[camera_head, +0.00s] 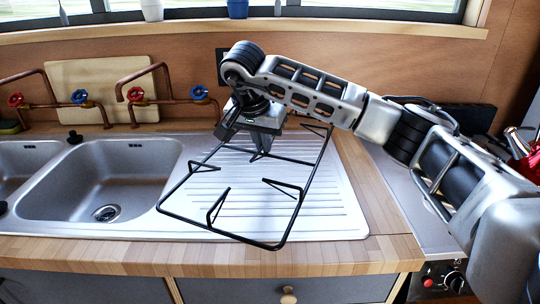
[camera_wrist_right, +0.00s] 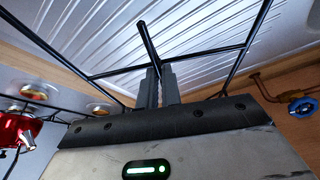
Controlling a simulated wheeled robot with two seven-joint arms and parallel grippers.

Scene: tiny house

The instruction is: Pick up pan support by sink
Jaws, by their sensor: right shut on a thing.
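The pan support (camera_head: 221,236) is a black wire frame with inward prongs. In the head view it is over the ribbed drainboard (camera_head: 345,215) right of the sink basin (camera_head: 98,180). I cannot tell whether it touches the drainboard. My right gripper (camera_head: 261,150) is at the far side of the frame. In the right wrist view the gripper (camera_wrist_right: 158,85) is shut on a black bar of the pan support (camera_wrist_right: 205,60), with the prong between its fingers. My left gripper is not in view.
Copper taps with red and blue handles (camera_head: 199,92) stand behind the sink. A cutting board (camera_head: 100,85) leans on the wall. The wooden counter edge (camera_head: 200,254) runs along the front.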

